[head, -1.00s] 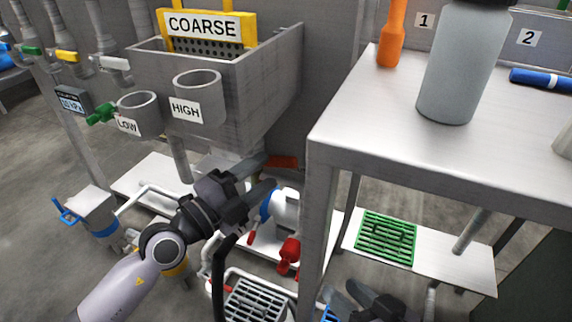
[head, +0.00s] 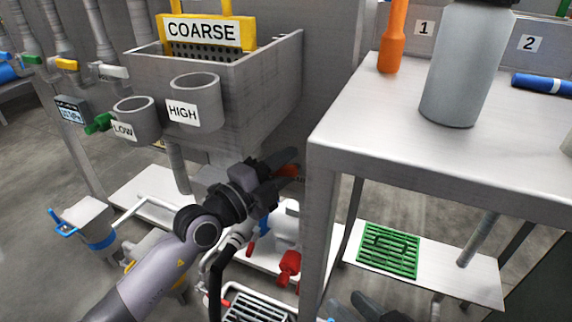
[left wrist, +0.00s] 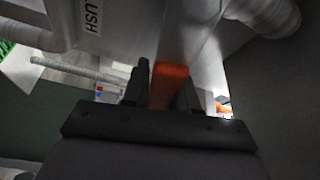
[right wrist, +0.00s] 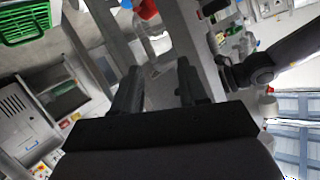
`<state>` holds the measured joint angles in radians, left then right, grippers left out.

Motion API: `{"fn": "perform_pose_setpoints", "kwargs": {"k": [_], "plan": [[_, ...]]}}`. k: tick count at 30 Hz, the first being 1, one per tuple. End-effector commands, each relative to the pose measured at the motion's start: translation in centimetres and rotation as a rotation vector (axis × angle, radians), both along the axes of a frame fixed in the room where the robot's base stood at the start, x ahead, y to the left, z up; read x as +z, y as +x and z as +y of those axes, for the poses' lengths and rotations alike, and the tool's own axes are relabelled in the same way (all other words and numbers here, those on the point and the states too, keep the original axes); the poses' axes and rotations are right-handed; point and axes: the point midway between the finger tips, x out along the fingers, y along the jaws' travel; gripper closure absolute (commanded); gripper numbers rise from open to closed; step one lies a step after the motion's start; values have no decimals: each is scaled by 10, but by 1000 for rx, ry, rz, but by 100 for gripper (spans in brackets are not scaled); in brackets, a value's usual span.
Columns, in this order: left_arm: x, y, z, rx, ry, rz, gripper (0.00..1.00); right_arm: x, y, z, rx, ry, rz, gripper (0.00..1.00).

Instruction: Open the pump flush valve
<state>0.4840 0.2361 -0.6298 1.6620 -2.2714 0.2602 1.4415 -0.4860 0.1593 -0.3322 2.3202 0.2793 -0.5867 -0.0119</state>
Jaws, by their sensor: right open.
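The flush valve's orange-red lever (head: 289,171) is under the grey sink, beside the table's near corner. My left gripper (head: 282,172) is at this lever. In the left wrist view the orange lever (left wrist: 168,85) lies between the two dark fingers (left wrist: 165,92), with a partly cut-off label ending in "USH" (left wrist: 91,16) above. I cannot tell whether the fingers press on it. The pump (head: 284,228), white with a blue band, is below the gripper and partly hidden by my arm. My right gripper (right wrist: 158,85) is open and empty, low near the shelf.
The table (head: 345,140) stands right of the lever, its leg close to my left gripper. The sink (head: 255,90) is above. A green grate (head: 388,250) lies on the lower shelf.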

Motion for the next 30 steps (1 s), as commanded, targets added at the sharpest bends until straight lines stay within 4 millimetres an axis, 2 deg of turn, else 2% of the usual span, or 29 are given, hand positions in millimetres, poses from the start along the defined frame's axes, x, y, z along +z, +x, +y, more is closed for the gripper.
{"fn": "perform_pose_setpoints", "kwargs": {"k": [1,2,14,21,30], "plan": [[0,0,0,0,0,0,93,0,0,0,0,0,0,57],[0,0,0,0,0,0,100,0,0,0,0,0,0,57],[5,0,1,0,-49,23,100,4,-2,2,8,15,19,57],[18,2,5,1,-181,78,100,4,1,8,16,35,67,57],[33,6,15,3,-378,158,100,10,3,-5,-20,-31,49,57]]}}
